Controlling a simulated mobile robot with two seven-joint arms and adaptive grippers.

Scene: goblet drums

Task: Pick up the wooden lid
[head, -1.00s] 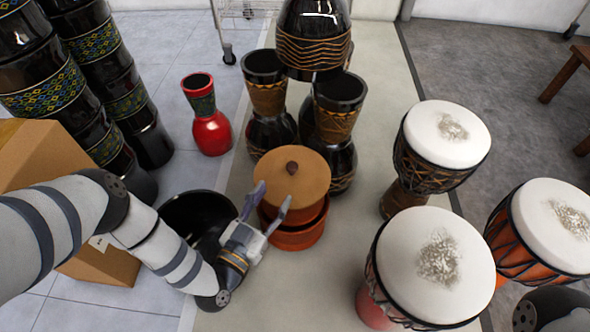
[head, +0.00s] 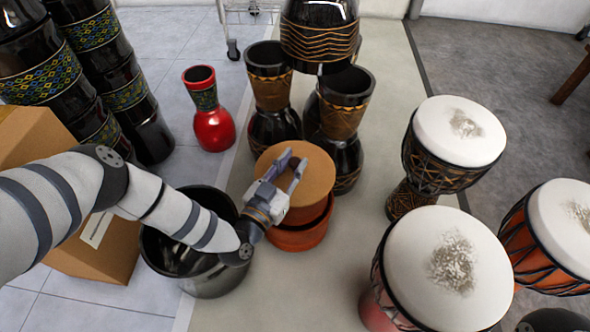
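The wooden lid (head: 312,172) is a round, tan-brown disc lying flat on top of a reddish-brown pot (head: 297,236). My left gripper (head: 292,161) reaches over the lid from the lower left. Its two fingers are apart, with the tips over the far middle part of the lid. The lid's small dark knob is mostly hidden around the fingertips, and I cannot tell whether they touch it. My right gripper is not in view.
A black pot (head: 207,284) stands beneath my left forearm. Black goblet drums (head: 340,120) stand close behind the lid. White-topped drums (head: 447,265) stand to the right, and a red drum (head: 213,130) to the left. A cardboard box (head: 110,250) is at the left.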

